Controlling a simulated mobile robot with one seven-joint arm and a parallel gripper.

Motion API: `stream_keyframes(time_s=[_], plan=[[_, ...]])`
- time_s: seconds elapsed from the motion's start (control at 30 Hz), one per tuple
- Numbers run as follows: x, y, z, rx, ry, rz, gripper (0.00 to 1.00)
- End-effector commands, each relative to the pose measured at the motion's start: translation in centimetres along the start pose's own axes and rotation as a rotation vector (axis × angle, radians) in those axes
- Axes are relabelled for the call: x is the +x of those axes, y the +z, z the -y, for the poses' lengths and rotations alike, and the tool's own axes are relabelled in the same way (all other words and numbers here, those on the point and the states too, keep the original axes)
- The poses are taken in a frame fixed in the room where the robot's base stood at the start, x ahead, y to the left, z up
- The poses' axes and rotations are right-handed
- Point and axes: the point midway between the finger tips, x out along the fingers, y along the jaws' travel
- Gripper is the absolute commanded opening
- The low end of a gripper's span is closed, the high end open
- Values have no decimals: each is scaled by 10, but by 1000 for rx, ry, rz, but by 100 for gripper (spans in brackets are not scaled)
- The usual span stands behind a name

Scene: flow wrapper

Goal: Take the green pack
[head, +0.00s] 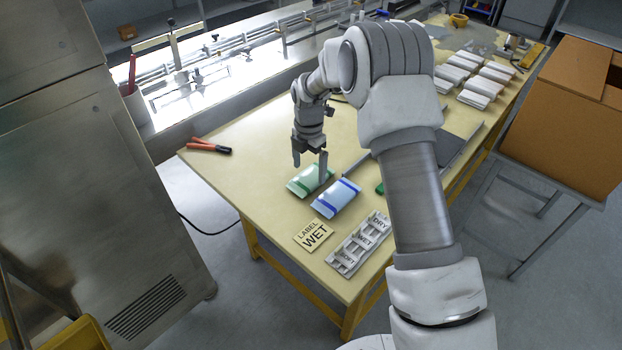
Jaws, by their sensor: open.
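The green pack (304,184) lies flat on the yellow table, pale in the middle with green end bands. My gripper (310,167) is open and points down over it, one finger at each side of its upper part. I cannot tell whether the fingers touch the pack. A blue pack (336,198) lies close beside it, to the right and nearer the front edge.
Red-handled pliers (209,147) lie at the left. Several white packs (480,85) fill the far end. A cardboard box (562,115) stands right.

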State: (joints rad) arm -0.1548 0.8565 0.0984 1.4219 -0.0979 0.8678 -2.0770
Motion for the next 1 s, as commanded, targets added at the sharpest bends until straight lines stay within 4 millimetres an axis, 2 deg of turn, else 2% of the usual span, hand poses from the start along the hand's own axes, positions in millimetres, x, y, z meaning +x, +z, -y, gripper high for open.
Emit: stream_keyframes(time_s=[0.1,0.2,0.43,0.8,1.0], plan=[[21,-2,-1,-1,-2,-2,100],[30,-1,-1,0,-1,-1,100],[31,-1,-1,0,0,0,98],[30,-1,-1,0,0,0,32],[30,-1,-1,0,0,0,29]])
